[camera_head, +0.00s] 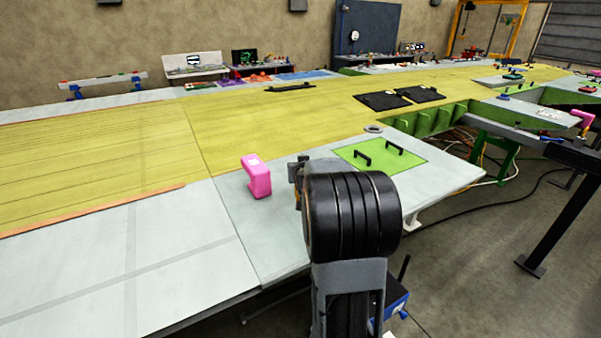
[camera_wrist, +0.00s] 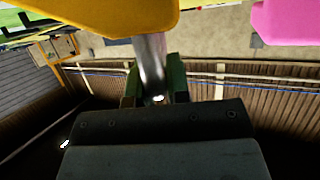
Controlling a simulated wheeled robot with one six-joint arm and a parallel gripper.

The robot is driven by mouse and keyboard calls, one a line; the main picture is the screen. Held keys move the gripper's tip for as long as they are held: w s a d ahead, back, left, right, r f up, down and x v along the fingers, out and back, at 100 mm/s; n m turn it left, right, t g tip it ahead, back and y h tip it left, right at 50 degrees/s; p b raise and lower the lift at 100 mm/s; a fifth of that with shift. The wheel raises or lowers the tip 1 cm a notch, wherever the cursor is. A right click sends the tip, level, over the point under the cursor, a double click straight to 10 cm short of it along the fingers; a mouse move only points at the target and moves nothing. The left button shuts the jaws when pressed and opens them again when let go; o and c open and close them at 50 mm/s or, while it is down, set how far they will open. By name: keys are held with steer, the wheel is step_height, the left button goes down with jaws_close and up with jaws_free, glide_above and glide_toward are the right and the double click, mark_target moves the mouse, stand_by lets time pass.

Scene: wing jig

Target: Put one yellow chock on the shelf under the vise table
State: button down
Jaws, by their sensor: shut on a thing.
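In the wrist view a large smooth yellow thing (camera_wrist: 95,14) fills the top left edge. It is cut off by the frame, so I cannot tell if it is a chock. A shiny grey metal shaft (camera_wrist: 150,58) runs from it to between the dark green fingers of my gripper (camera_wrist: 153,86). The fingers are shut on this shaft. In the head view my black wrist hides most of the gripper, and the yellow thing does not show. I see no vise table or shelf that I can identify.
A similar pink surface (camera_wrist: 288,20) shows in the wrist view. A green panel (camera_head: 398,150) with black handles lies beyond my arm. Bare floor (camera_head: 480,260) is at the right.

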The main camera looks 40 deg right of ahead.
steer(key=shift+d, duration=0.1)
steer(key=c, duration=1.5)
jaws_free()
steer(key=shift+f, duration=0.1)
steer(key=o, duration=0.4)
